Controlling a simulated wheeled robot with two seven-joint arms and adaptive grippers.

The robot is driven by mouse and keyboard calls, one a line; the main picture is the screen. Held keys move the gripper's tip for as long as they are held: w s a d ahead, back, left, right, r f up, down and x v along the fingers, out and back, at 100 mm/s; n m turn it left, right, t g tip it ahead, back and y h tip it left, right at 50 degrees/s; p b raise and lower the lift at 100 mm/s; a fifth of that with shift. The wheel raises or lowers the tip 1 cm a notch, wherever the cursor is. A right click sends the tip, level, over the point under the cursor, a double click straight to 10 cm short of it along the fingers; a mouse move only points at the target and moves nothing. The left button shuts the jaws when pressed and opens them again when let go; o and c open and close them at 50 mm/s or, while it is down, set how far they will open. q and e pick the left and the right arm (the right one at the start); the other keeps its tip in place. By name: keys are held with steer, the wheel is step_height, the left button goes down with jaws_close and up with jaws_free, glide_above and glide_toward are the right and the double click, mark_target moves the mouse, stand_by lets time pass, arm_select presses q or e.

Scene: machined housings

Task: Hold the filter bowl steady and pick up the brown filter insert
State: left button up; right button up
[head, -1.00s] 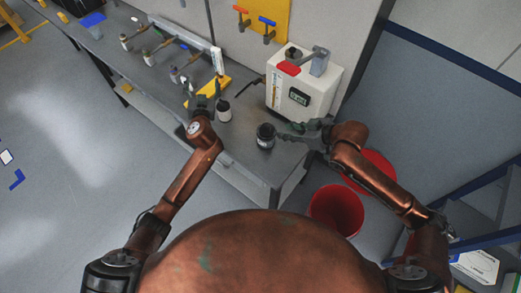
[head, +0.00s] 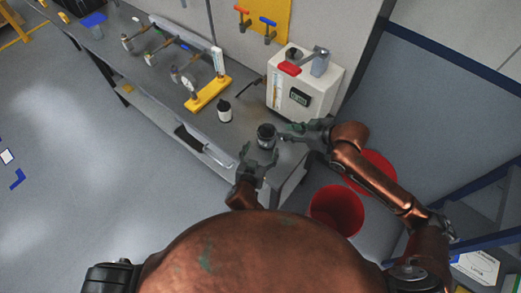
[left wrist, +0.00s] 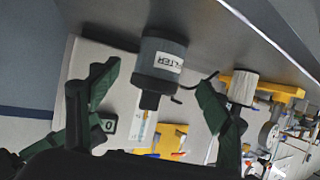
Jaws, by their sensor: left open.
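The dark grey filter bowl (head: 266,136) stands near the right end of the bench. It also shows in the left wrist view (left wrist: 163,62), with a white FILTER label and a narrower dark part at its end.
A yellow stand (head: 208,94) is farther left. Red bins (head: 336,212) stand on the floor to the right.

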mark_target(265, 142)
arm_select(q)
steer(key=x, duration=0.7)
steer(key=shift+w+d, duration=0.1)
steer(key=shift+w, duration=0.15)
